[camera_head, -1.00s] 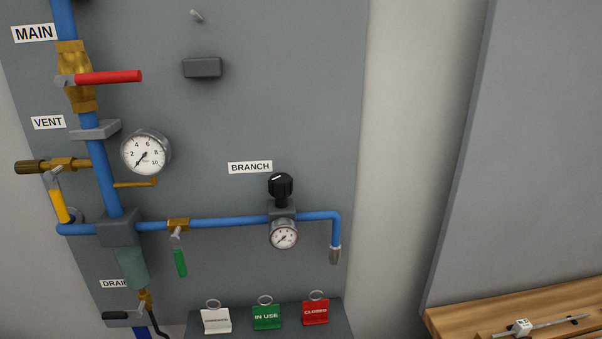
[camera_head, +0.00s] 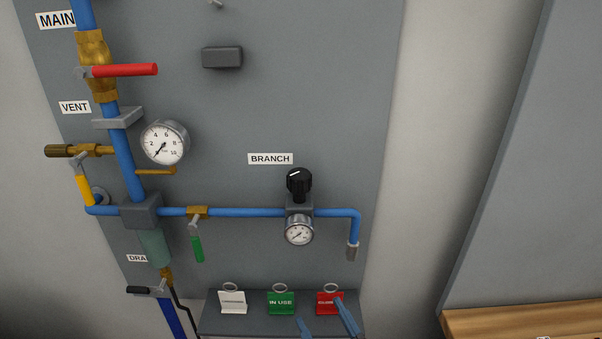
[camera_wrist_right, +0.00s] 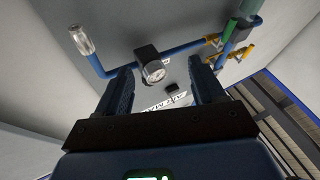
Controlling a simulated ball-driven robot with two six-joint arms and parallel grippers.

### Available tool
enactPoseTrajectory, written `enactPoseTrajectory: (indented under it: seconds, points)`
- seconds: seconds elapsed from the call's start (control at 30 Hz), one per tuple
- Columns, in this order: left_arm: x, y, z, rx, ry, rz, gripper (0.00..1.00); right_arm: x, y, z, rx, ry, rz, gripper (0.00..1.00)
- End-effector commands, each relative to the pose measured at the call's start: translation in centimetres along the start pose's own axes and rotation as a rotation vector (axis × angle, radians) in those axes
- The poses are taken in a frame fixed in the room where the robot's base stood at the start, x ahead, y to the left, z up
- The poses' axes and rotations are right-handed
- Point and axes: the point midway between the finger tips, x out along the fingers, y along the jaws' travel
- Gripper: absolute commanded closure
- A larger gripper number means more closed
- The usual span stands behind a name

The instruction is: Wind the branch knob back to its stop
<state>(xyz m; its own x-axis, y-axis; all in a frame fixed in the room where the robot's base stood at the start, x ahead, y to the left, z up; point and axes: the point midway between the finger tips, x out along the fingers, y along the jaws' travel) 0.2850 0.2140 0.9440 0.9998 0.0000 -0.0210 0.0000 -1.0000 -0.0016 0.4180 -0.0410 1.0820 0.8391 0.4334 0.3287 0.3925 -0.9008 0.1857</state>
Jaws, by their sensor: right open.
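The branch knob (camera_head: 299,181) is a black knob with a white mark on top. It sits on a grey regulator body on the blue branch pipe, under the BRANCH label (camera_head: 270,159). A small round gauge (camera_head: 299,230) is just below it; this gauge also shows in the right wrist view (camera_wrist_right: 153,71), between the fingers. My right gripper (camera_head: 325,320) shows as two blue fingertips at the bottom edge, apart and empty, below the knob and clear of it. In the wrist view, its fingers (camera_wrist_right: 162,88) are spread. My left gripper is out of view.
A shelf with white, green IN USE (camera_head: 281,302) and red (camera_head: 329,302) tags lies at the panel's bottom; my right fingertips overlap it in the picture. A green-handled valve (camera_head: 197,245) is on the pipe left of the knob. The pipe bends down at right (camera_head: 356,225).

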Motion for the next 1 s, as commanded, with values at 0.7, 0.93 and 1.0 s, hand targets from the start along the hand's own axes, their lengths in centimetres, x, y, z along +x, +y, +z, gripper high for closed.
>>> enactPoseTrajectory:
  seconds: [0.7,0.93,1.0]
  points:
    - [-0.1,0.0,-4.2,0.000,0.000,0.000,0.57,14.4,-1.6,-19.4,0.029,-0.215,0.375,0.32]
    - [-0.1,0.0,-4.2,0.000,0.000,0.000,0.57,12.6,0.5,-17.4,0.090,-0.356,0.510,0.32]
    - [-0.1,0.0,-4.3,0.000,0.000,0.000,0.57,12.5,0.8,-17.0,0.095,-0.374,0.524,0.32]
